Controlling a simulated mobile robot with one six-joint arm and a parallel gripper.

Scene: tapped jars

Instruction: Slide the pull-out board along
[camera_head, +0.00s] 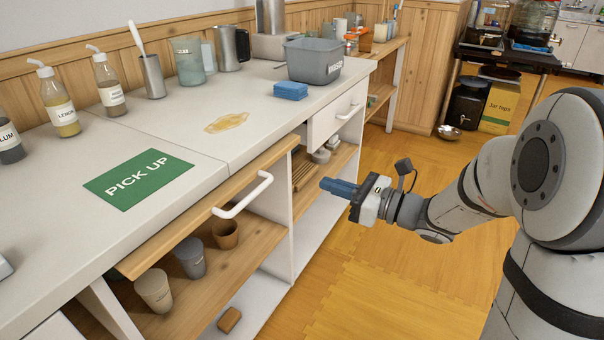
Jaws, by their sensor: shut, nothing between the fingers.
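The pull-out board (205,212) is a wooden panel under the counter top. It sticks out a little past the counter edge and carries a white bar handle (243,197). My gripper (324,184), with blue fingers, is shut and empty. It is in the air to the right of the handle, apart from it, and points left toward the counter. How far the board runs in under the counter is hidden.
A white drawer (335,115) with its own handle is farther along the counter. Cups (154,290) stand on the open shelf below the board. A green PICK UP mat (139,179), a spill (227,122) and a grey tub (313,61) are on the counter. The floor around my gripper is clear.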

